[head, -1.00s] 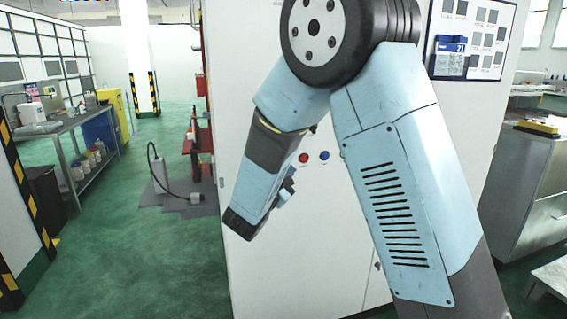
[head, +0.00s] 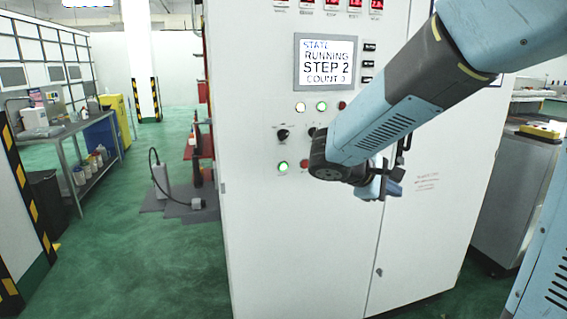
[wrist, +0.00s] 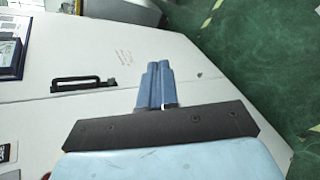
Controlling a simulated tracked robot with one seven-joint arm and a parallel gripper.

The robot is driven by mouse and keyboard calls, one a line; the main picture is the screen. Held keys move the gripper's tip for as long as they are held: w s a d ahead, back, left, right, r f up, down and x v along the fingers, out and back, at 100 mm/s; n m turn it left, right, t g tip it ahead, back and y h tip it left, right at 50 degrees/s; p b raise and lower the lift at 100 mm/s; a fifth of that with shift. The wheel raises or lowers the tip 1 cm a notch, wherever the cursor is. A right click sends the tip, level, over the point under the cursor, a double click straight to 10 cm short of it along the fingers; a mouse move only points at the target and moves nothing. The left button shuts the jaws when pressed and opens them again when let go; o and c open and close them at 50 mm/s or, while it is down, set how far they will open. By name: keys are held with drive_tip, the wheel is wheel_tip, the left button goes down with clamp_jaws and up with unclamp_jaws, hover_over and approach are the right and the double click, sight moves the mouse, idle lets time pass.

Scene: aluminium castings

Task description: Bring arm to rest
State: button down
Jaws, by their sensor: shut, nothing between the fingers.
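My arm reaches in from the upper right in the head view, in front of a white control cabinet (head: 300,235). My gripper (head: 388,188) hangs below the dark wrist end, in front of the cabinet doors. In the wrist view my gripper (wrist: 157,82) shows as two blue fingers side by side, closed together with nothing between them. The cabinet also fills much of the wrist view (wrist: 60,120). Part of its button panel is hidden behind my wrist.
The cabinet screen (head: 326,61) reads "RUNNING STEP 2". A green button (head: 283,168) is lit. A black door handle (wrist: 84,83) shows near my fingers in the wrist view. A grey cabinet (head: 512,200) stands at right. Green floor (head: 130,240) at left is open.

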drive_tip(key=s+a+r+m+y, duration=0.1)
drive_tip(key=s+m+y, duration=0.4)
drive_tip(key=s, duration=0.4)
drive_tip(key=s+r+m+t+y, duration=0.1)
drive_tip(key=s+r+m+y, duration=0.1)
drive_tip(key=s+m+y, duration=0.3)
drive_tip(key=shift+s+a+y, duration=0.35)
drive_tip(key=shift+s+y, duration=0.15)
drive_tip(key=shift+s, duration=1.35)
drive_tip(key=shift+r, duration=0.1)
